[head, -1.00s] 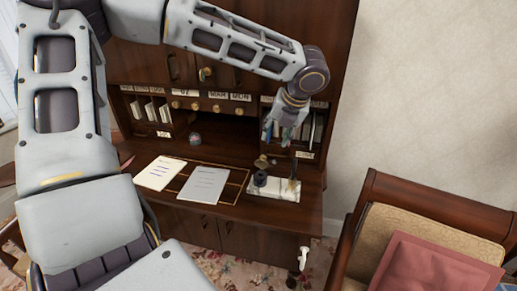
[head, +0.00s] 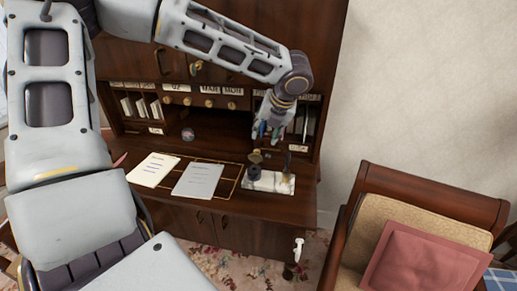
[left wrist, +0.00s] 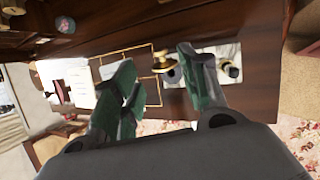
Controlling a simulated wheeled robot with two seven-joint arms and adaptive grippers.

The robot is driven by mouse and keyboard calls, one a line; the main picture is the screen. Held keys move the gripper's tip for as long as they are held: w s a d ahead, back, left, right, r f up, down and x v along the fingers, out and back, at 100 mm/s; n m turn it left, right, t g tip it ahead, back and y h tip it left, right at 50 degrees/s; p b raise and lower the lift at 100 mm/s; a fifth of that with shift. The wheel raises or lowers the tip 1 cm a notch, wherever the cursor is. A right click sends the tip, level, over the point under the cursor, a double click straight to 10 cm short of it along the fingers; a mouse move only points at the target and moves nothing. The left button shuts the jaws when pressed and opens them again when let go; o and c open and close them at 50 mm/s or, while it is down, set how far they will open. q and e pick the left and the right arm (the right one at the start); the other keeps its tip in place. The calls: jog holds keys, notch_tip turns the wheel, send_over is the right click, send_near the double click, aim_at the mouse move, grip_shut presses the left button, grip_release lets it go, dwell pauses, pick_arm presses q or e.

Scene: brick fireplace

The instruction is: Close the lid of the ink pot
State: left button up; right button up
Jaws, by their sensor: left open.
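The dark ink pot (head: 254,173) stands on the left part of a pale marble stand (head: 282,184) on the desk. Its brass lid (head: 255,157) is raised, standing open above the pot at the back. My left gripper (head: 266,134) is just above and behind the lid, fingers pointing down, open and empty. In the left wrist view, the brass lid (left wrist: 161,62) shows between the spread green fingertips (left wrist: 157,76), apart from them as far as I can tell. The pot is partly hidden there by a finger. My right gripper is not in view.
The desk's pigeonholes (head: 300,125) with envelopes stand close behind and right of my left gripper. A pen-like upright (head: 288,165) rises from the stand. Two papers (head: 198,181) lie to the left. An armchair (head: 425,205) stands at right.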

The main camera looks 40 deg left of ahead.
aim_at(256, 154)
pick_arm(q)
jog(key=x, duration=1)
jog(key=shift+a+f, duration=0.15)
jog(key=shift+f, duration=0.05)
grip_shut()
